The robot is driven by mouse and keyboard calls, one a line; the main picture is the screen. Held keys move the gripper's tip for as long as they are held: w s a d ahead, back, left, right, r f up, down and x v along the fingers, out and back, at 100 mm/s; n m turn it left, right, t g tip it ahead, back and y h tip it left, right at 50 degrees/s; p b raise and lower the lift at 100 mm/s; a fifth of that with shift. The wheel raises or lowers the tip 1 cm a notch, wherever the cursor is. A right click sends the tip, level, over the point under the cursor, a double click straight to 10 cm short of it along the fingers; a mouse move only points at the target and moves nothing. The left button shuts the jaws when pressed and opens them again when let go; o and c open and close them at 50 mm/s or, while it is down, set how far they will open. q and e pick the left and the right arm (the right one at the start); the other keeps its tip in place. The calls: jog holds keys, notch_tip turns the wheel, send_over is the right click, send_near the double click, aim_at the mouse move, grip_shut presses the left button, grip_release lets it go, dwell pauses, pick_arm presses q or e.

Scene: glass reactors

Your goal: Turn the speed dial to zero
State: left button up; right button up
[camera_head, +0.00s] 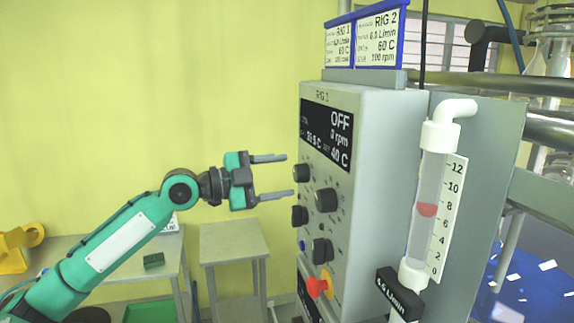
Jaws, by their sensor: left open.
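The grey control box (370,118) marked RIG 1 stands right of centre. Its black display (327,135) reads OFF, with an rpm line that looks like 0 and a 40 C line. Several black dials are on its front face: an upper left one (301,173), a larger one (326,200), a lower left one (299,215) and a lower right one (321,250). Their labels are too small to read, so I cannot tell which is the speed dial. My left gripper (288,176) is open and empty, its fingers pointing right, close to the upper left dial. My right gripper is out of view.
A red knob on yellow (317,287) sticks out low on the box. A flow tube (427,205) with a red float is on its right side. Sign boards (378,38) stand on top. A small grey table (230,241) is behind my left arm.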

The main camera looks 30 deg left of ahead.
pick_arm(q)
jog(key=shift+p+x, duration=0.6)
jog(key=shift+x, duration=0.5)
jog(key=shift+c, duration=0.2)
jog(key=c, duration=1)
